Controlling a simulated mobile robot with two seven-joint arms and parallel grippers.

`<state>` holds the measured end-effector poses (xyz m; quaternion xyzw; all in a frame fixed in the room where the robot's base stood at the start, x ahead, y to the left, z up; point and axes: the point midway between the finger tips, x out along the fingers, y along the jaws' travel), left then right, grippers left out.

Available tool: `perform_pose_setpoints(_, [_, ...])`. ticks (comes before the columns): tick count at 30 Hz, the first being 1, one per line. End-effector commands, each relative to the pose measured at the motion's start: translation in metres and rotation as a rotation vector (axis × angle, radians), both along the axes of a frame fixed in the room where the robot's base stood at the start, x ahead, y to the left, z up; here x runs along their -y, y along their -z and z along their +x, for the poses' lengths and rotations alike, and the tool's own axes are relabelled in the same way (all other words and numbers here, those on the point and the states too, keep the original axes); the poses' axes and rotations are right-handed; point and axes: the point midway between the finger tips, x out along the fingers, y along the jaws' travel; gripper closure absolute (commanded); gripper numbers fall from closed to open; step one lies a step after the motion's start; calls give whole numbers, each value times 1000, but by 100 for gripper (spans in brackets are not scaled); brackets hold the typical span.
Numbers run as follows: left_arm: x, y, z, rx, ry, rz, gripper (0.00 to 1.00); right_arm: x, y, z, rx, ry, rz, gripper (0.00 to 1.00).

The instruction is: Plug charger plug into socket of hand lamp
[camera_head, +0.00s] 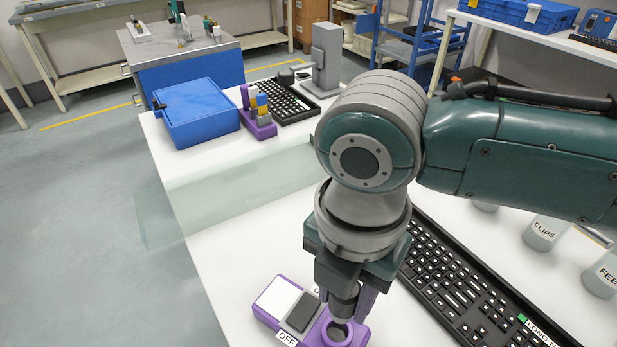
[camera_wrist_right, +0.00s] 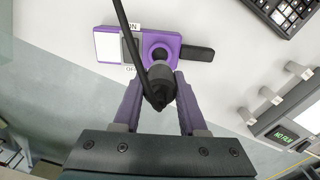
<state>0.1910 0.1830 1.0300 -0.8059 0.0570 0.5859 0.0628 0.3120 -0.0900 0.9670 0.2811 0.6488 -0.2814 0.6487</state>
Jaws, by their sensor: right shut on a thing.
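The hand lamp (camera_head: 263,316) is a purple body with a white panel, a dark switch labelled ON and OFF, and a round socket (camera_head: 338,332). It lies on the white table at the bottom of the head view. In the right wrist view the lamp (camera_wrist_right: 147,43) shows at the top, with a black handle end (camera_wrist_right: 196,53). My right gripper (camera_wrist_right: 161,82) has purple fingers shut on the dark charger plug (camera_wrist_right: 160,93), whose black cable loops up across the view. The plug's tip is at or just above the socket; I cannot tell whether it is inserted. My left gripper is not in view.
A black keyboard (camera_head: 462,285) lies right of the gripper, with labelled jars (camera_head: 543,233) beyond it. A clear upright panel (camera_head: 235,192) crosses the table. Behind it are a blue box (camera_head: 196,112), a purple holder (camera_head: 259,126) and another keyboard (camera_head: 283,101). The table left of the lamp is clear.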

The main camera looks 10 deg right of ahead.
Motion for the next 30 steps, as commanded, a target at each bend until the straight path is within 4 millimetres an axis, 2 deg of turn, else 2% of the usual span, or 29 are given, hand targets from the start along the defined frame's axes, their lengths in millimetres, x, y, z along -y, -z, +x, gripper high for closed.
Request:
perform_pose_setpoints(7, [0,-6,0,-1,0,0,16,0,-2,0,0,1,0,100])
perform_pose_setpoints(21, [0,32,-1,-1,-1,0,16,0,47,0,-1,1,1,100])
perform_pose_setpoints(30, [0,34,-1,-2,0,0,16,0,50,0,-1,1,1,100])
